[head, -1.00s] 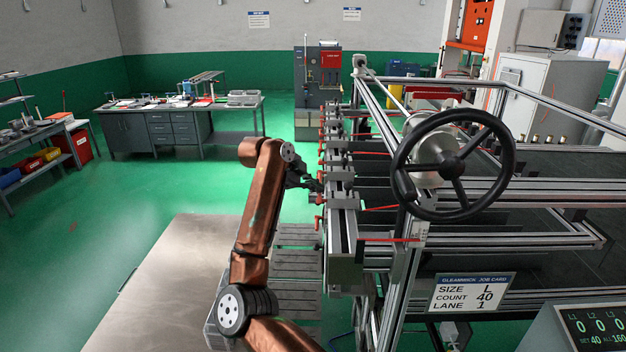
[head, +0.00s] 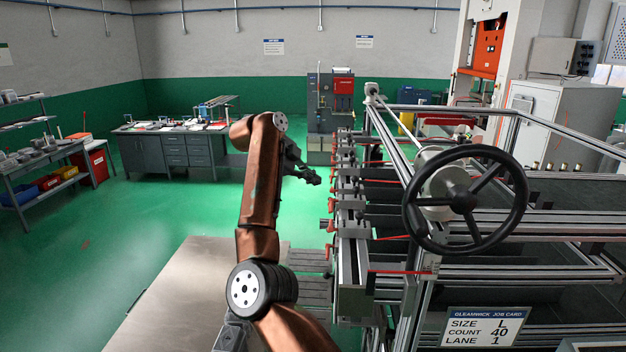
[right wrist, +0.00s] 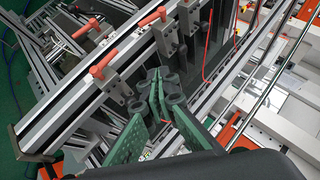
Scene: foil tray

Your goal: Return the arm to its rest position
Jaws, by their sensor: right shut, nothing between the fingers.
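My right arm (head: 262,190) is copper-coloured and rises from the bottom middle of the head view. Its dark right gripper (head: 314,178) points to the right, shut and empty, in the air just left of the machine's rail. In the right wrist view the green-padded fingers of the right gripper (right wrist: 160,95) meet at their tips with nothing between them. Below them are the machine's rail and red-handled clamps (right wrist: 103,70). My left gripper does not show in the head view.
The framed machine has a black handwheel (head: 464,200) and a job card (head: 484,326) reading size L, count 40, lane 1. A pale metal table (head: 175,300) lies left of my arm. A grey workbench (head: 175,150) stands at the back left. Green floor between is clear.

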